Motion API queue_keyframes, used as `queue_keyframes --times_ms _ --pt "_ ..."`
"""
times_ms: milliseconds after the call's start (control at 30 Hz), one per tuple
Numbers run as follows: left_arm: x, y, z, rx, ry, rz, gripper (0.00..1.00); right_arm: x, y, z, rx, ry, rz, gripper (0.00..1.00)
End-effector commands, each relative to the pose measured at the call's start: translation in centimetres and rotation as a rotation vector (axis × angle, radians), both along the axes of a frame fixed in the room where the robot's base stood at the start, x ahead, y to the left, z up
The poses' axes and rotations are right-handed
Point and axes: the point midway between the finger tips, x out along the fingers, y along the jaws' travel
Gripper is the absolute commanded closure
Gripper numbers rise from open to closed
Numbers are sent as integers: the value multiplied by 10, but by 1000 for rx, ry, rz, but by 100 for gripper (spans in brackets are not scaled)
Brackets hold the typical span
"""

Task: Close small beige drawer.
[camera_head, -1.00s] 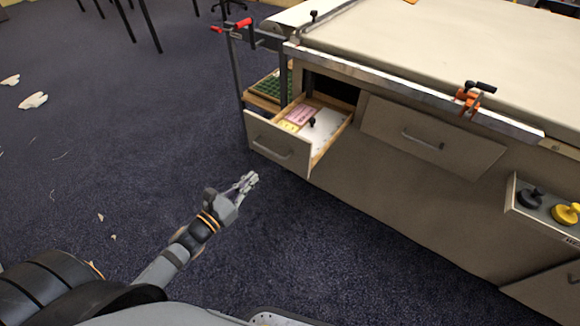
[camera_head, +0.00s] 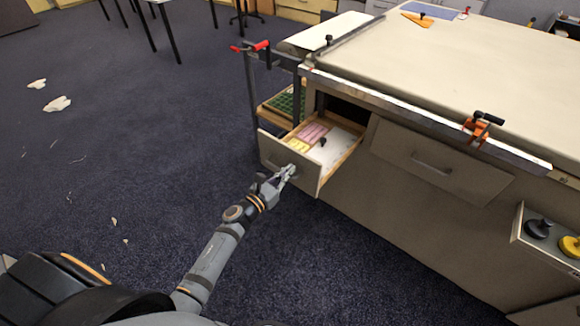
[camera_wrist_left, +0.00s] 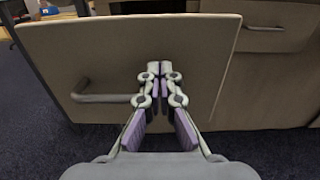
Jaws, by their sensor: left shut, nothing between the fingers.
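The small beige drawer (camera_head: 283,165) stands pulled out of the left end of the workbench. In the head view it holds pink and yellow papers, a white sheet and a small black item. My left gripper (camera_head: 289,171) is shut and empty, with its fingertips at the drawer's front panel. In the left wrist view the shut fingertips (camera_wrist_left: 161,70) are in front of the drawer front (camera_wrist_left: 190,40), right of its bar handle (camera_wrist_left: 88,97). I cannot tell whether they touch the panel. My right gripper is not in view.
The workbench (camera_head: 440,75) has a closed-looking, tilted drawer front (camera_head: 440,160) to the right. Another open drawer with black and yellow knobs (camera_head: 537,229) is at far right. A red-handled clamp (camera_head: 250,47) sticks out at the left corner. The carpet (camera_head: 130,160) on the left is mostly free.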

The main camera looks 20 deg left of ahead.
Motion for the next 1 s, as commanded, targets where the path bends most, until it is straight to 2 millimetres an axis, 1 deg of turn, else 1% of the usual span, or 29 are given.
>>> queue_keyframes --times_ms 33,133,533,667,767,867,1000 --pt "5 -2 1 0 -1 0 100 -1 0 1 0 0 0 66" --pt "10 -4 0 1 0 0 100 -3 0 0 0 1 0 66" --pt "12 -4 -1 1 0 0 100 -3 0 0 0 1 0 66" --pt "17 -6 -1 2 -2 0 100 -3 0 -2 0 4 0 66" --pt "26 -9 -1 1 -3 0 100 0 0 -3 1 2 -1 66" --pt "41 -15 -1 1 -4 0 100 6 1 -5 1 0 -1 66" --pt "67 -24 -2 0 -3 -1 100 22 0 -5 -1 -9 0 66"
